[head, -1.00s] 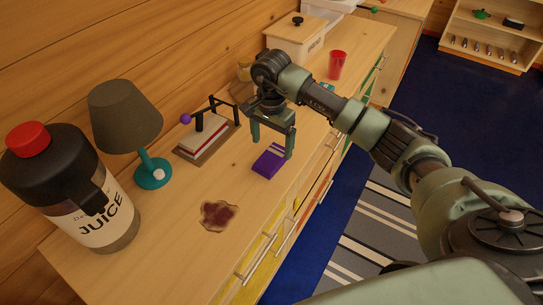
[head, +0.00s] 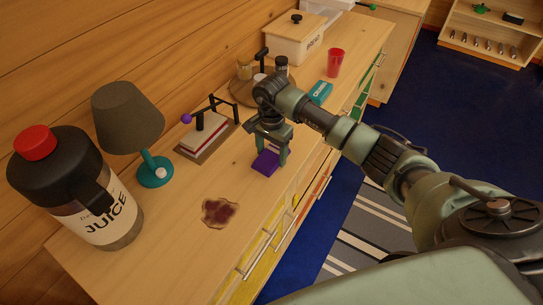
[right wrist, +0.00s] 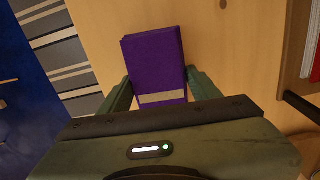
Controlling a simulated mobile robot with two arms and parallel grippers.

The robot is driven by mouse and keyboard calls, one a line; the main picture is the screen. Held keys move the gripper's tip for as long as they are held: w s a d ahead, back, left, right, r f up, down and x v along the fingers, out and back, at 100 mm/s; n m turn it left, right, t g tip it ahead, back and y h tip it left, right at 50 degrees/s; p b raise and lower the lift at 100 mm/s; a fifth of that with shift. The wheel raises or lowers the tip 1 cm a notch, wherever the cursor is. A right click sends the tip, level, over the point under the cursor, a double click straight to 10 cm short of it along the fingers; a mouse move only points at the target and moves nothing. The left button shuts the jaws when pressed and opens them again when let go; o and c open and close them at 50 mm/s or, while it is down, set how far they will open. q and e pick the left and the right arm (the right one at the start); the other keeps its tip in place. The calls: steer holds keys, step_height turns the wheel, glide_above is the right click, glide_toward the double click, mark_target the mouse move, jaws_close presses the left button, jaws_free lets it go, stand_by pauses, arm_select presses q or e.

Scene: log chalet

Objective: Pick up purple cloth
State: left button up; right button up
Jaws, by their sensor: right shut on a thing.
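The purple cloth (head: 266,162) is a small folded block on the wooden sideboard top, near its front edge. My right gripper (head: 268,158) is directly above it, pointing down, with a finger on either side. In the right wrist view the cloth (right wrist: 154,62) shows a pale stripe and sits between the two fingers of my right gripper (right wrist: 160,88), which is shut on it. I cannot tell whether the cloth is lifted off the surface. My left gripper is not in view.
A dark red spill (head: 220,212) lies on the sideboard (head: 180,245) in front. A juice bottle (head: 80,200), a teal lamp (head: 152,165) and a book stand (head: 205,135) are to the left. A red cup (head: 335,63), a teal box (head: 320,92) and a bread bin (head: 293,42) stand farther back.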

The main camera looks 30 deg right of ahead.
mark_target(271, 154)
step_height(271, 154, up, 20)
steer(key=b, duration=0.3)
steer(key=shift+b, duration=0.35)
